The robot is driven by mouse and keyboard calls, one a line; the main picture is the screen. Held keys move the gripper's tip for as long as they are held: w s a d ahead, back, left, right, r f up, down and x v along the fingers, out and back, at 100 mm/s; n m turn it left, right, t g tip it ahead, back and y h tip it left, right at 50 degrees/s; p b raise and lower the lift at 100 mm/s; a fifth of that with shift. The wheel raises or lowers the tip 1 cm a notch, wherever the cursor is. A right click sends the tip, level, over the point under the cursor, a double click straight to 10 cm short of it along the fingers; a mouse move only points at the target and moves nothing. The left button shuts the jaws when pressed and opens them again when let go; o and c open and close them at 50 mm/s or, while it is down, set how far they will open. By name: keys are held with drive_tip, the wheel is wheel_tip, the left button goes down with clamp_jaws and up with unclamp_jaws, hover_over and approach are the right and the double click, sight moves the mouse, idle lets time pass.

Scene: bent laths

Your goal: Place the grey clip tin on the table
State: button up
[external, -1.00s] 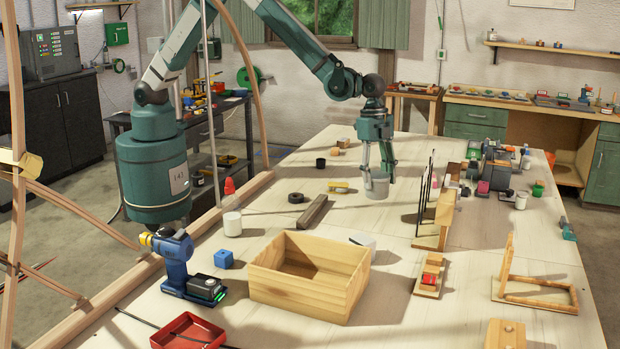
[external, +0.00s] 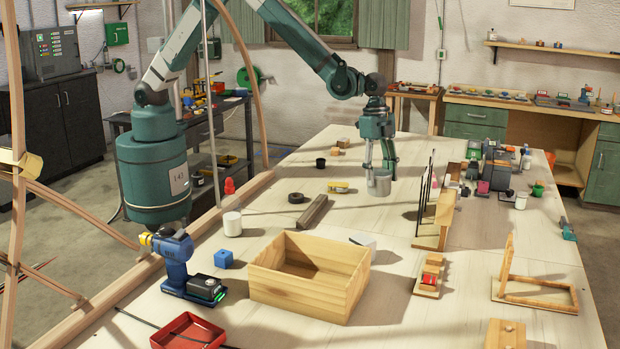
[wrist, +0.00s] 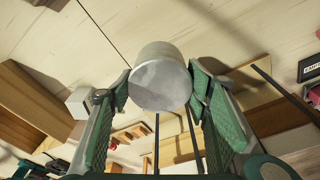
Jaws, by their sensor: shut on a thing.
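The grey clip tin (external: 379,185) is a small round grey cylinder. It is held upright between the fingers of my gripper (external: 380,168), over the far middle part of the table (external: 450,300). In the wrist view, the tin (wrist: 160,80) sits between the two green finger pads of my gripper (wrist: 160,92), which touch its sides. I cannot tell whether its underside touches the table or hangs slightly above it.
A wooden rack with dark upright rods (external: 437,215) stands just right of the tin. A brown bar (external: 313,210) and a yellow item (external: 338,186) lie to its left. An open wooden box (external: 309,275) stands nearer.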

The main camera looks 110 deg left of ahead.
drive_tip(key=s+a+n+b, duration=0.1)
drive_tip(key=s+a, duration=0.3)
drive_tip(key=a, duration=1.2)
drive_tip(key=s+a+n+b, duration=0.2)
drive_tip(key=s+a+n, duration=0.1)
drive_tip(key=a, duration=1.4)
drive_tip(key=s+a+n+y+b, duration=0.1)
drive_tip(key=s+a, duration=0.3)
drive_tip(key=a, duration=1.2)
drive_tip(key=shift+s+a+r+n+b, duration=0.15)
drive_tip(key=shift+s+a+n+b, duration=0.25)
drive_tip(key=shift+n, duration=0.3)
drive_tip(key=shift+d, duration=0.15)
wheel_tip(320, 180, down, 6)
drive_tip(key=shift+f, duration=0.2)
drive_tip(key=shift+f+p, duration=0.4)
drive_tip(key=shift+f, duration=1.4)
drive_tip(key=shift+f, duration=0.2)
drive_tip(key=o, duration=1)
